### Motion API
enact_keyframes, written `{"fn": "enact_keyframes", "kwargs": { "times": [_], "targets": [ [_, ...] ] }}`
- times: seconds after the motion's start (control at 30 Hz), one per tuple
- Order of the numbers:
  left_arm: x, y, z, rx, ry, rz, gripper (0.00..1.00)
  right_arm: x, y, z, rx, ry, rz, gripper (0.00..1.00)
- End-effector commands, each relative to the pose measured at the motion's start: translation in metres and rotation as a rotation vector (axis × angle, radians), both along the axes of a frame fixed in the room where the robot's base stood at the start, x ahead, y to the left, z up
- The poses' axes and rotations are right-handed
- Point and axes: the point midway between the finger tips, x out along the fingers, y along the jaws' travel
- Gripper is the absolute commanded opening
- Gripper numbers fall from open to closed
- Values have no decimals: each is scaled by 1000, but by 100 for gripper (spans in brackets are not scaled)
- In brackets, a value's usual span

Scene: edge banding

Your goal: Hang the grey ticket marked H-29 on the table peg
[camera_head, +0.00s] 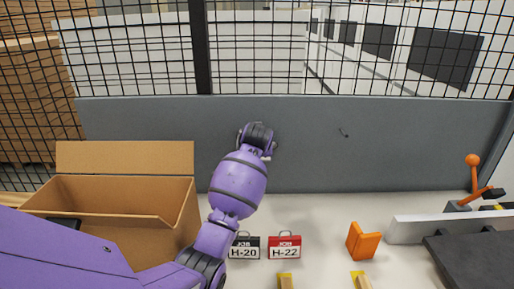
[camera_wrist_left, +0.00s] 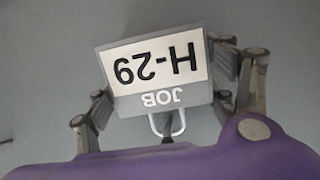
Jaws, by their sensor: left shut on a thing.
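The grey ticket marked H-29 (camera_wrist_left: 155,72) fills the middle of the left wrist view, upside down in the picture, with its wire loop (camera_wrist_left: 172,128) towards the bottom. My left gripper (camera_wrist_left: 168,85) is shut on it, with fingers on both sides. In the head view my left arm reaches to the grey panel behind the table; its wrist hides the fingers and the ticket. A small dark hook (camera_head: 343,132) sits on that panel, right of my wrist. I cannot tell whether it is the table peg. My right gripper is out of view.
A black H-20 ticket (camera_head: 245,248) and a red H-22 ticket (camera_head: 285,248) stand below my arm. An open cardboard box (camera_head: 125,205) is at left. An orange bracket (camera_head: 362,241) and a grey machine with an orange-knobbed lever (camera_head: 473,175) are at right. The grey panel (camera_head: 420,150) backs the table.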

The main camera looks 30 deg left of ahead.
Motion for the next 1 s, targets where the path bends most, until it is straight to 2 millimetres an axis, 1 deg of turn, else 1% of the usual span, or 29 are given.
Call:
{"fn": "enact_keyframes", "kwargs": {
  "times": [0.17, 0.2, 0.33, 0.37, 0.77, 0.87, 1.0],
  "targets": [
    [0, 0, 0, 0, 0, 0, 64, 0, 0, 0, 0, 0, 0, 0],
    [0, 0, 0, 0, 0, 0, 80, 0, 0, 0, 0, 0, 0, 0],
    [0, 0, 0, 0, 0, 0, 97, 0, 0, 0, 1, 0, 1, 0],
    [0, 0, 0, 0, 0, 0, 99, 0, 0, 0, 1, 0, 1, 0],
    [-1, -1, 1, 0, 0, 0, 99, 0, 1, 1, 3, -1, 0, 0],
    [-7, -5, 6, 1, -2, -1, 99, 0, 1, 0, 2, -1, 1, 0],
    [-25, -17, 22, 1, -4, -2, 99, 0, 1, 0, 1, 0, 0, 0]
  ]
}}
